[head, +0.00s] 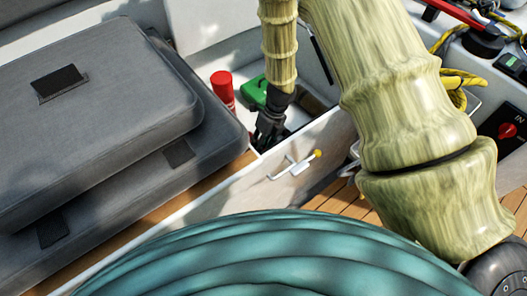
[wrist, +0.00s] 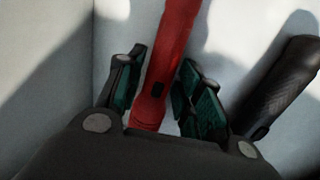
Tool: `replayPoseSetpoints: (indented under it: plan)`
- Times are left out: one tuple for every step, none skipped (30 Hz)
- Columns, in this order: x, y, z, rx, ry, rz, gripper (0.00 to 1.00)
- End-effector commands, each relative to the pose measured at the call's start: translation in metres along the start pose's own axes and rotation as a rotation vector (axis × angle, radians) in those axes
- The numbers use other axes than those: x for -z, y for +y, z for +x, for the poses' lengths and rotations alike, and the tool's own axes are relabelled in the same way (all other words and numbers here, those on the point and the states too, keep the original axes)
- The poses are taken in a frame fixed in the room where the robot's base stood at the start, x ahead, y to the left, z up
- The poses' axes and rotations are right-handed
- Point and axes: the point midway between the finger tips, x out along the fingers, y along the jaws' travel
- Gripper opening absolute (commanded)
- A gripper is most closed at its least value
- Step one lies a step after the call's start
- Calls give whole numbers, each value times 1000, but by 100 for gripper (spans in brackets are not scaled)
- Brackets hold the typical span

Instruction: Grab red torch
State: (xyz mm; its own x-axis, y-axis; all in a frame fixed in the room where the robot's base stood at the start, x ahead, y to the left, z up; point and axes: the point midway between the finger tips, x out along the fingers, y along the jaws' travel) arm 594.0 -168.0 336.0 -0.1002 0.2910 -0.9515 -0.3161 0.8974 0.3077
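The red torch (head: 222,90) stands upright, leaning a little, in a white open locker in the head view. Its lower part is hidden by the locker wall. In the wrist view the red torch (wrist: 170,50) runs between the two fingers of my gripper (wrist: 160,75). A gap shows on its left side, and the right finger is close to or overlaps its edge. The fingers are apart, and I see no firm grip on it. In the head view my gripper (head: 268,128) points down into the locker, right of the torch's head.
A green object (head: 253,91) lies in the locker behind my gripper. A black handle-like object (wrist: 282,85) is right of the fingers. Grey cushions (head: 110,110) are stacked left. Red-black gear (head: 480,40) lies at upper right.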

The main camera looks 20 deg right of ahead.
Motion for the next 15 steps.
replayPoseSetpoints:
  plan:
    - [0, 0, 0, 0, 0, 0, 36]
    - [0, 0, 0, 0, 0, 0, 32]
    - [0, 0, 0, 0, 0, 0, 25]
    - [0, 0, 0, 0, 0, 0, 20]
    - [0, 0, 0, 0, 0, 0, 14]
    - [0, 0, 0, 0, 0, 0, 7]
    - [0, 0, 0, 0, 0, 0, 1]
    - [0, 0, 0, 0, 0, 0, 0]
    - [0, 0, 0, 0, 0, 0, 0]
    - [0, 0, 0, 0, 0, 0, 0]
    - [0, 0, 0, 0, 0, 0, 0]
    - [0, 0, 0, 0, 0, 0, 0]
    - [0, 0, 0, 0, 0, 0, 0]
    - [0, 0, 0, 0, 0, 0, 0]
    - [0, 0, -1, 0, 0, 0, 0]
